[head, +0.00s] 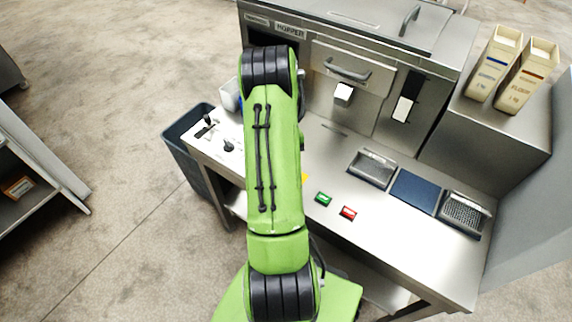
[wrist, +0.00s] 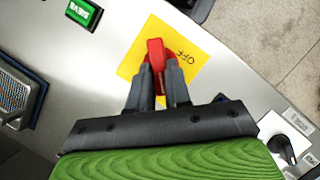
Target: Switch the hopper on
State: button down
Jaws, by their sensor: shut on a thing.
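A red switch handle (wrist: 156,55) stands on a yellow plate (wrist: 198,45) in the wrist view. The plate carries the word OFF beside the handle. My gripper (wrist: 158,78) has its two dark fingers closed on the red handle, one on each side. The lower part of the handle is hidden between the fingers. In the head view my green arm covers the gripper and the switch; only a sliver of the yellow plate (head: 305,178) shows at the arm's right edge. The steel hopper machine (head: 390,40) with its HOPPER label (head: 290,30) stands at the back.
A green button (head: 323,198) and a red button (head: 348,213) sit on the steel worktop right of my arm. Black levers (head: 229,146) stand at left. Trays (head: 372,169) and a blue pad (head: 415,191) lie at right. Flour boxes (head: 526,77) stand at upper right.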

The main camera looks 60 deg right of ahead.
jog(key=m, duration=0.1)
jog(key=m+t+p, duration=0.1)
jog(key=m, duration=0.2)
jog(key=shift+s+d+r+m+t+y, duration=0.1)
jog(key=shift+s+d+m+t+y, duration=0.05)
jog(key=shift+s+m+t+y, duration=0.15)
jog(key=shift+s+m+t+p, duration=0.15)
jog(key=shift+m+t+p, duration=0.7)
jog(key=shift+m, duration=1.15)
jog(key=c, duration=1.1)
grip_release()
jog(key=shift+o, duration=0.2)
jog(key=p+v, duration=0.3)
jog(key=v, duration=1.2)
jog(key=shift+r+p, duration=0.25)
jog(key=shift+p, duration=0.1)
jog(key=shift+s+d, duration=0.1)
jog(key=shift+d, duration=0.05)
